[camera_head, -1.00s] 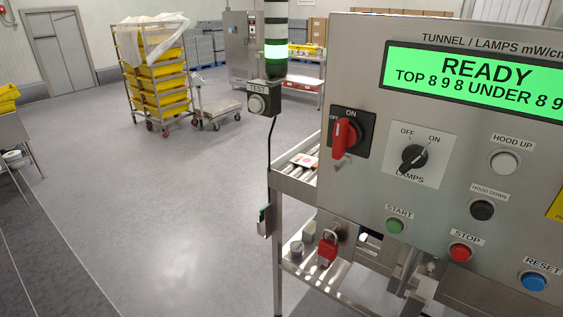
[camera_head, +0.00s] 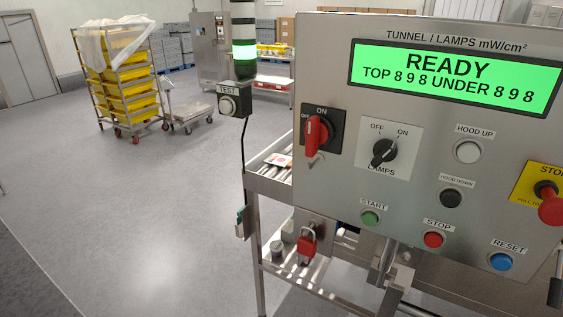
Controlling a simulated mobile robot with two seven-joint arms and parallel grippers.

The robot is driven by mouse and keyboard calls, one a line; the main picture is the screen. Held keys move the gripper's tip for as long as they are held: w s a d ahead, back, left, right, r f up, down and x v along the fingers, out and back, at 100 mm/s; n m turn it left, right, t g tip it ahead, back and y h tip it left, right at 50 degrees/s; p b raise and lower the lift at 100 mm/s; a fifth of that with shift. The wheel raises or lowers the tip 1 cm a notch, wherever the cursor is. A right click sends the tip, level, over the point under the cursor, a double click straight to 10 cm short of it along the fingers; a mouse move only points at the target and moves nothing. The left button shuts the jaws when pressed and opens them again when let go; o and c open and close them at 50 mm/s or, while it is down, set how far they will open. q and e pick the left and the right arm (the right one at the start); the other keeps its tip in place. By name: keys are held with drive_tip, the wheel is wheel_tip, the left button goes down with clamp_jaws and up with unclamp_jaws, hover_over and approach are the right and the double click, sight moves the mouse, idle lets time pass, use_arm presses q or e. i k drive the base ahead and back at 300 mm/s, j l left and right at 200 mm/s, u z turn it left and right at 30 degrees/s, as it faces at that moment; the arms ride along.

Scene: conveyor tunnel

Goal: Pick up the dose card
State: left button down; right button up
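A small pale card with a reddish patch (camera_head: 278,160) lies on the roller infeed, left of the control panel. It looks like the dose card, but it is too small to read. The panel's left edge stands close beside it and hides part of the infeed. I cannot make out either gripper in the head view.
The steel control panel (camera_head: 340,187) fills the right side; its display (camera_head: 455,78) reads READY. A TEST box (camera_head: 230,100) hangs from the light tower. Open floor (camera_head: 130,200) lies left.

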sight(276, 160)
drive_tip(key=u, duration=0.65)
drive_tip(key=i+j+u, duration=0.2)
drive_tip(key=u, duration=0.15)
drive_tip(key=i+j+u, duration=0.1)
drive_tip(key=i+u, duration=0.15)
drive_tip(key=u, duration=0.15)
drive_tip(key=i+u, duration=0.35)
drive_tip(key=i+z, duration=0.15)
drive_tip(key=i, duration=0.35)
drive_tip(key=i+z, duration=0.2)
drive_tip(key=i, duration=0.25)
drive_tip(key=i+j+z, duration=0.15)
drive_tip(key=i, duration=0.35)
drive_tip(key=i+l+z, duration=0.1)
drive_tip(key=i+z, duration=0.25)
drive_tip(key=i+j+z, duration=0.1)
drive_tip(key=i+z, duration=0.25)
drive_tip(key=i, duration=0.2)
drive_tip(key=i+j+z, duration=0.15)
drive_tip(key=i+z, duration=1)
drive_tip(key=i+j+z, duration=0.2)
drive_tip(key=i+z, duration=0.15)
drive_tip(key=i, duration=0.1)
